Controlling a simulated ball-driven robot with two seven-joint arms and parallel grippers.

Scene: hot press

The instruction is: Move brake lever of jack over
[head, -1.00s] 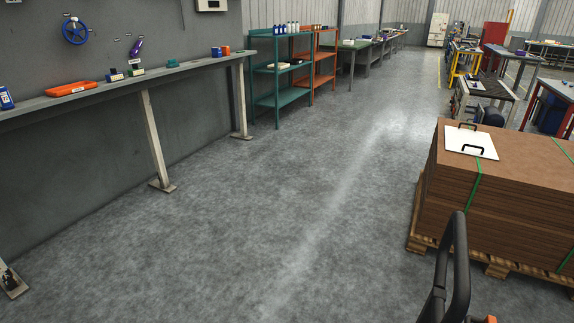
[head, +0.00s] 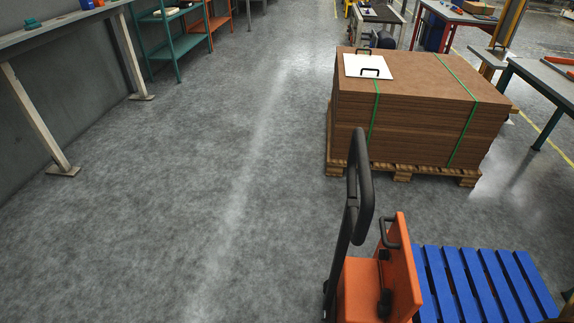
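The orange jack (head: 404,272) stands at the lower right of the head view. Its black loop handle (head: 362,185) rises upright on the jack's left side. Small black parts (head: 385,285) show on the orange body below the handle; I cannot tell which of them is the brake lever. A black grip (head: 389,234) sticks out from the orange back plate. A blue slatted platform (head: 478,285) lies right of the orange plate. The jack's bottom is cut off by the frame's lower edge. Neither of my grippers is in view.
A strapped stack of brown boards (head: 420,110) stands on a wooden pallet (head: 402,173) behind the jack, with a white plate (head: 369,66) on top. A wall bench (head: 60,28) and green shelf (head: 178,45) stand at left. The floor left of the jack is clear.

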